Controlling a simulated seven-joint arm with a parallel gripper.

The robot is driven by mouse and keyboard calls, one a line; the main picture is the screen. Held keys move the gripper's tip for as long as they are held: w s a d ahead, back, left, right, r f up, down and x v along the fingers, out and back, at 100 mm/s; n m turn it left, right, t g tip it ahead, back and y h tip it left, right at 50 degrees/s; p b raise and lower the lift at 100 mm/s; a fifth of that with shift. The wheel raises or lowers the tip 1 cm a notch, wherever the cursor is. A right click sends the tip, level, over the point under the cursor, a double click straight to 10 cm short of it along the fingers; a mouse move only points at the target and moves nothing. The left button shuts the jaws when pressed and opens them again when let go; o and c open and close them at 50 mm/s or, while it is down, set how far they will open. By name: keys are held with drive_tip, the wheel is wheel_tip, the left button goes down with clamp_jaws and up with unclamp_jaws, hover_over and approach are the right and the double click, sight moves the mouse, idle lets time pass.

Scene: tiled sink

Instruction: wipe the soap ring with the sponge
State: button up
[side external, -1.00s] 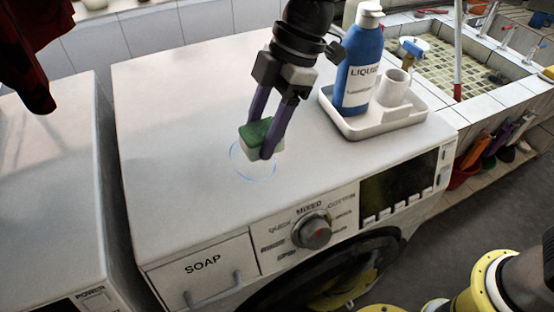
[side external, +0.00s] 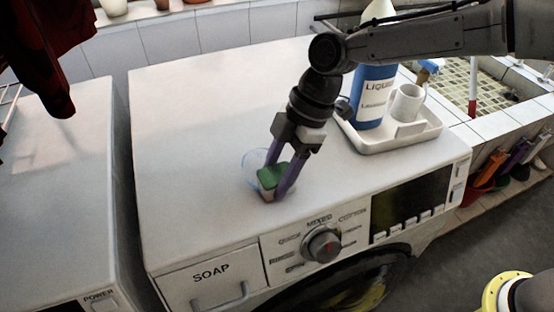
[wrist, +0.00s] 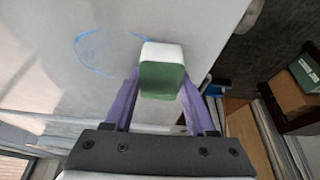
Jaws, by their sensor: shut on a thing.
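The sponge (side external: 270,179), green on one side and white on the other, is between the purple fingers of my gripper (side external: 279,182). My gripper is shut on it and tilted, low over the top of the white washing machine (side external: 200,130). I cannot tell for sure whether the sponge touches the surface. The soap ring (side external: 251,161) is a thin blue outline on the machine top, behind and left of the sponge, partly hidden by it. In the wrist view the sponge (wrist: 162,75) sits at the right end of the ring (wrist: 78,48), whose right side does not show.
A white tray (side external: 385,143) with a blue liquid bottle (side external: 372,95) and a white cup (side external: 406,103) stands at the right of the machine top. The machine's left top is clear. A control knob (side external: 323,245) is on the front.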

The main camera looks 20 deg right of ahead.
sight(248, 152)
drive_tip(key=shift+w+f, duration=0.25)
drive_tip(key=shift+w, duration=0.2)
drive_tip(key=shift+c, duration=0.7)
drive_tip(key=shift+w+f, duration=0.1)
drive_tip(key=shift+w, duration=4.75)
drive_tip(key=shift+s, duration=5.3)
drive_tip(key=shift+s+a, duration=0.15)
drive_tip(key=shift+w+a, duration=0.2)
drive_tip(key=shift+w, duration=5.35)
drive_tip(key=shift+s, duration=5.55)
drive_tip(key=shift+w+r, duration=0.15)
drive_tip(key=shift+r, duration=4.05)
